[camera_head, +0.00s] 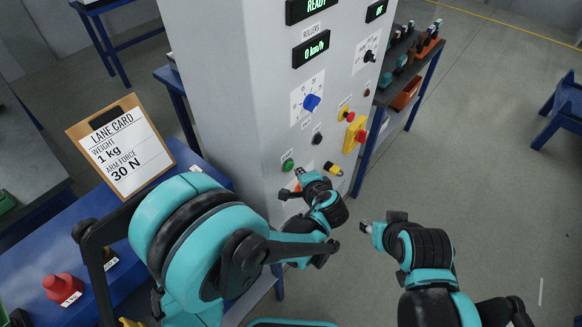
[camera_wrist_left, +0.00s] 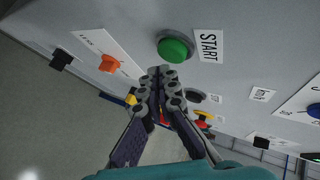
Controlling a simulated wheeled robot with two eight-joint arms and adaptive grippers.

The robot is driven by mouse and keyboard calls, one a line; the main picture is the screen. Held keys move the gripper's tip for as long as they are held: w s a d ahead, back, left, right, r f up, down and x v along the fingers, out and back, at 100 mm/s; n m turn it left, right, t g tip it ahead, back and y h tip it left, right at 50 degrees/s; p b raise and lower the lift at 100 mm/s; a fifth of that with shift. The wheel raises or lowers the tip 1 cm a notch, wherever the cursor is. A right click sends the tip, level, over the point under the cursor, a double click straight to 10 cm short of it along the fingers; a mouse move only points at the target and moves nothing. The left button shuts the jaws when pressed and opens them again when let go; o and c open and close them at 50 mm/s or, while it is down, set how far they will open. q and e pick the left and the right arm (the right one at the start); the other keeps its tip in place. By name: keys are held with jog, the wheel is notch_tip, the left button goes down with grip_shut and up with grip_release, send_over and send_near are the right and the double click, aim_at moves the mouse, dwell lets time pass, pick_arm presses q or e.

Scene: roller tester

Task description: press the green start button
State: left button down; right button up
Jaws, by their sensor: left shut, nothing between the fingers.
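The green start button (camera_head: 288,165) sits low on the front of the grey control cabinet (camera_head: 232,110). In the left wrist view the button (camera_wrist_left: 175,49) is round, in a dark ring, beside a START label (camera_wrist_left: 208,46). My left gripper (camera_head: 299,172) is shut and empty, close to the button in the head view. In the left wrist view its fingertips (camera_wrist_left: 160,72) lie together just below the button; contact cannot be told. My right gripper (camera_head: 366,227) is in front of the cabinet, away from the button; its finger state is unclear.
A blue selector knob (camera_head: 311,102), a red-on-yellow stop button (camera_head: 361,135) and other controls share the panel. Displays read READY and 0 km/h. A lane card (camera_head: 120,145) stands on the blue table at left. A shelf of tools (camera_head: 407,85) stands behind right.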

pick_arm(q)
jog(key=shift+w+a, duration=0.2)
jog(key=shift+a, duration=0.1)
